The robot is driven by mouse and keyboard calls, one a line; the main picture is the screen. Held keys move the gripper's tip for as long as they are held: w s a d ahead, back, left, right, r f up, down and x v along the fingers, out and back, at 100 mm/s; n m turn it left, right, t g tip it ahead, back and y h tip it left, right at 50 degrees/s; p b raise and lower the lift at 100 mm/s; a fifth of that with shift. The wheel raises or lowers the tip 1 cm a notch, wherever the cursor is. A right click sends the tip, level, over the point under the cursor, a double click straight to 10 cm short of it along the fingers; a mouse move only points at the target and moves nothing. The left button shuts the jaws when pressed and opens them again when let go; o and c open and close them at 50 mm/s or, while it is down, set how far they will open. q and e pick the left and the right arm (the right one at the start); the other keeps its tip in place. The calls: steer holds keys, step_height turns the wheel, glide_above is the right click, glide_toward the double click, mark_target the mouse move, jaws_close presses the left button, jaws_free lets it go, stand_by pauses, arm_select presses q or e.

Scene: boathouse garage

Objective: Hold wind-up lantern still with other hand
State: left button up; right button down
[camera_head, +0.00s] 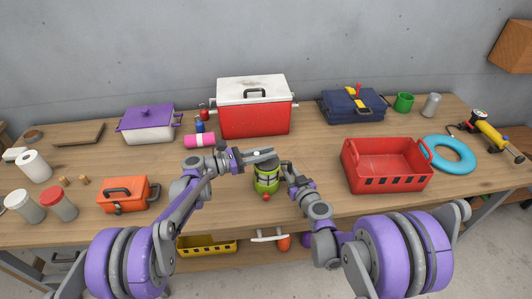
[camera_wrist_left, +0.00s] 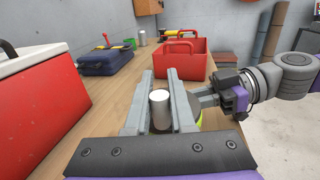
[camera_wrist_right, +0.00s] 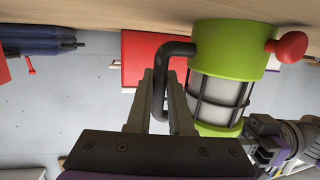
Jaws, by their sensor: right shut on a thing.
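The wind-up lantern (camera_head: 266,185) stands upright near the table's front edge. It has a lime-green body, a caged pale glass, a black side handle and a red knob (camera_wrist_right: 291,47) low on its side. My right gripper (camera_head: 286,168) is shut on the black handle (camera_wrist_right: 178,49), seen between its fingers in the right wrist view. My left gripper (camera_head: 272,155) is open over the lantern's top. In the left wrist view a white cylinder (camera_wrist_left: 160,108), apparently part of the lantern's top, sits between its fingers; whether they touch it I cannot tell.
A red-and-white cooler (camera_head: 255,115) stands behind the lantern. An open red crate (camera_head: 386,181) is to the right, an orange toolbox (camera_head: 122,196) to the left. A pink roll (camera_head: 200,140) lies behind the left arm. Bare tabletop lies between lantern and crate.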

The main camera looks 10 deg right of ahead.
arm_select(q)
jaws_close()
steer(key=shift+n+t, duration=0.4)
steer(key=shift+t, duration=0.2)
steer(key=n+t+y, duration=0.1)
steer(key=t, duration=0.1)
steer(key=n+t+y, duration=0.1)
steer(key=n+t, duration=0.1)
steer(key=t, duration=0.1)
steer(key=shift+s+n+y, duration=0.15)
steer(key=shift+n+y, duration=0.15)
steer(key=n+t+y, duration=0.4)
steer(key=t, duration=0.1)
steer(key=shift+r, duration=0.1)
steer(key=shift+a+n+t+y, duration=0.15)
steer(key=shift+n+t+y, duration=0.35)
steer(key=shift+y, duration=0.4)
steer(key=o, duration=0.7)
jaws_free()
